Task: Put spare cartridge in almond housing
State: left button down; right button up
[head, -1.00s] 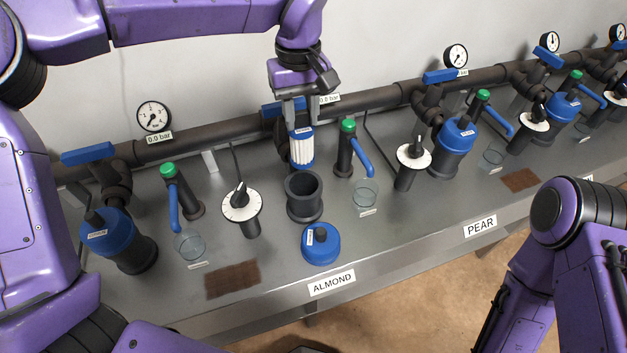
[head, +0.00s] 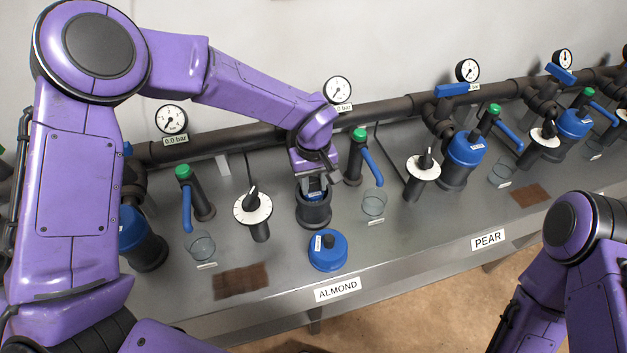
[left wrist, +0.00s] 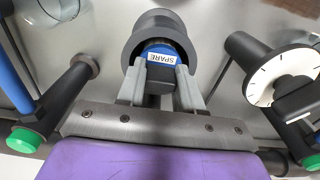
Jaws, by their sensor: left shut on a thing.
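The open dark almond housing (head: 314,212) stands on the bench behind the ALMOND label (head: 338,290). My left gripper (head: 315,184) points down at its mouth and is shut on the spare cartridge (head: 313,196). Only the blue top of the cartridge shows; its white body is hidden inside the housing. In the left wrist view, the fingers hold the blue top with the SPARE label (left wrist: 161,58) within the housing's rim (left wrist: 135,42). I cannot tell whether the cartridge touches the bottom. The blue housing cap (head: 327,249) lies on the bench in front. My right gripper is out of view.
A white dial (head: 253,208) stands left of the housing. A green-topped tap (head: 358,150) with a blue lever and a clear cup (head: 373,202) stand to its right. A brown mat (head: 241,281) lies front left. The dark pipe (head: 270,137) runs behind.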

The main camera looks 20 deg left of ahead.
pick_arm(q)
jog(key=shift+w+f, duration=0.1)
jog(key=shift+w, duration=0.05)
jog(key=c, duration=0.7)
grip_release()
jog(key=shift+c, duration=0.2)
notch_tip(320, 180, up, 12)
jog(key=shift+b, duration=0.4)
